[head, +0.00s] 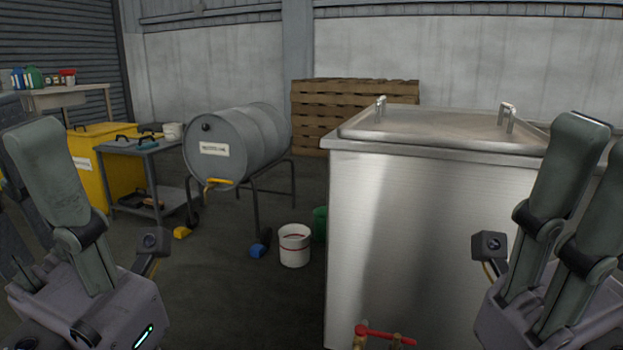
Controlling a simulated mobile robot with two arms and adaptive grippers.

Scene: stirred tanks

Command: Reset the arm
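My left gripper (48,170) is at the lower left of the head view. My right gripper (590,165) is at the lower right. Two of its fingers stand straight up, side by side with a gap between them, and it holds nothing that I can see. It overlaps the right side of the steel tank (430,220) in the picture. Both grippers look open.
The steel tank with a lid (440,128) and a red-handled valve (385,336) fills the right foreground. A grey drum (240,142) lies on a stand. A white bucket (295,246), a side cart (135,148), a yellow bin (95,180) and pallets (350,95) stand around.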

